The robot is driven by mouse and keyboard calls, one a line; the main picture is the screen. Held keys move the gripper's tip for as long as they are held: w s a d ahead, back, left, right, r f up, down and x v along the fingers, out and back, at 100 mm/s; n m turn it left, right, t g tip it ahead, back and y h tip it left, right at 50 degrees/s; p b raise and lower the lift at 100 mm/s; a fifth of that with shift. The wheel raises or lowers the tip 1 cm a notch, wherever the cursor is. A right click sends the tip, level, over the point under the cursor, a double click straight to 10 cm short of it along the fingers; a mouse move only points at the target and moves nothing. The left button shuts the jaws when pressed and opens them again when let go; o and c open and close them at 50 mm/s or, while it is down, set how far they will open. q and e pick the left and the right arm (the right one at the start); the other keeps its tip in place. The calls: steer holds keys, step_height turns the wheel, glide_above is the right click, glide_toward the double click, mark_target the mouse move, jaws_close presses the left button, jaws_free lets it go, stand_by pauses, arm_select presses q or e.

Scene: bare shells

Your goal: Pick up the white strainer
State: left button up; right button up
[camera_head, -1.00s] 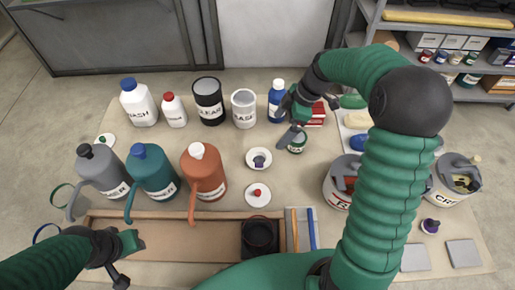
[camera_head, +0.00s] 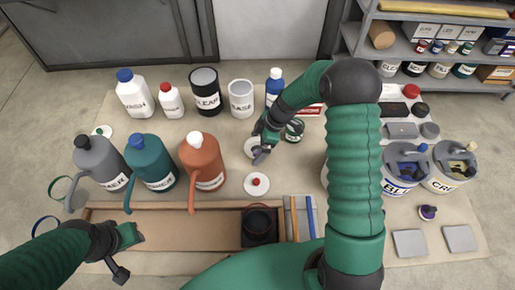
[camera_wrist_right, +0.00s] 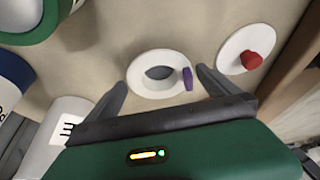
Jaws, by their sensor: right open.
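The white strainer (camera_wrist_right: 141,78) is a round white ring with a dark hollow centre, lying flat on the table. A small purple piece (camera_wrist_right: 187,79) shows at its right rim in the wrist view. In the head view the strainer (camera_head: 249,145) is partly hidden by my right gripper (camera_head: 257,153). My right gripper is open and empty. In the wrist view the strainer lies beyond and between its spread fingertips (camera_wrist_right: 160,80), with no clear contact. My left gripper (camera_head: 132,252) is low at the left, by the wooden tray, with nothing visible in it.
A white lid with a red knob (camera_wrist_right: 246,52) lies beside the strainer. An orange jug (camera_head: 205,165) stands left, a green-rimmed can (camera_head: 294,131) right. Bottles and tubs line the back. A wooden tray (camera_head: 175,207) lies in front; labelled buckets (camera_head: 402,170) stand right.

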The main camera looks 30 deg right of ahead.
steer(key=shift+a+r, duration=0.1)
steer(key=shift+a, duration=0.05)
steer(key=shift+c, duration=1.3)
steer(key=shift+s, duration=0.1)
steer(key=c, duration=1)
